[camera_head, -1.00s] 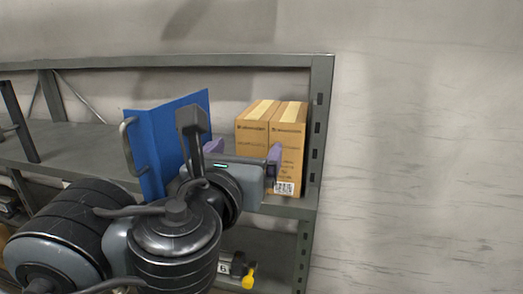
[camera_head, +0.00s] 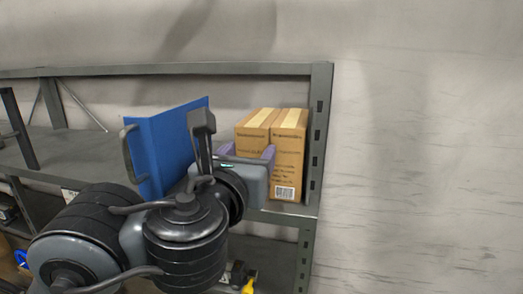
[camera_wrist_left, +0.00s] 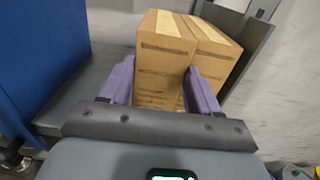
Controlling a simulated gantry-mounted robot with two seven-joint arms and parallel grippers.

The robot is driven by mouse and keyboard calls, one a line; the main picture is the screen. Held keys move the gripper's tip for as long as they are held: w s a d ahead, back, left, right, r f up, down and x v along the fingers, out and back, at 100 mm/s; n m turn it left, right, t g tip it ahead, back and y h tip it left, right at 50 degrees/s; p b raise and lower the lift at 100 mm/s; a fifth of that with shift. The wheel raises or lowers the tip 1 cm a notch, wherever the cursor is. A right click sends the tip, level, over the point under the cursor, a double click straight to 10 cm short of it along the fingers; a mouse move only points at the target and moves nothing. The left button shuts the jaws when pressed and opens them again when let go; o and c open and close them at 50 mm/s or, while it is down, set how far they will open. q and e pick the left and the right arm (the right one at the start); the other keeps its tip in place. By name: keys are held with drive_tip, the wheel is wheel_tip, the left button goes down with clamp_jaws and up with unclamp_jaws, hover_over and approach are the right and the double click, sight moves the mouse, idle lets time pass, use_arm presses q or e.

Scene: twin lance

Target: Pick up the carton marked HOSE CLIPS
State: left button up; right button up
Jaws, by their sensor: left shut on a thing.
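Two brown cartons stand side by side at the right end of the shelf: a left carton (camera_head: 251,138) and a right carton (camera_head: 289,160). Both have pale tape on top; their print is too small to read, so I cannot tell which is marked HOSE CLIPS. My left gripper (camera_head: 247,155) has its purple fingers on either side of the left carton and is shut on it. In the left wrist view, the left carton (camera_wrist_left: 163,65) is between the fingers, with the right carton (camera_wrist_left: 215,62) close beside it. The carton's lower front is hidden by the gripper. My right gripper is not in view.
A blue panel (camera_head: 172,145) with a grey handle stands on the shelf left of the cartons. A grey shelf post (camera_head: 319,130) rises close to their right. A yellow item (camera_head: 248,287) is on the lower shelf. Bare wall lies to the right.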

use_arm(q)
drive_tip(key=shift+c, duration=1.1)
drive_tip(key=shift+r, duration=0.15)
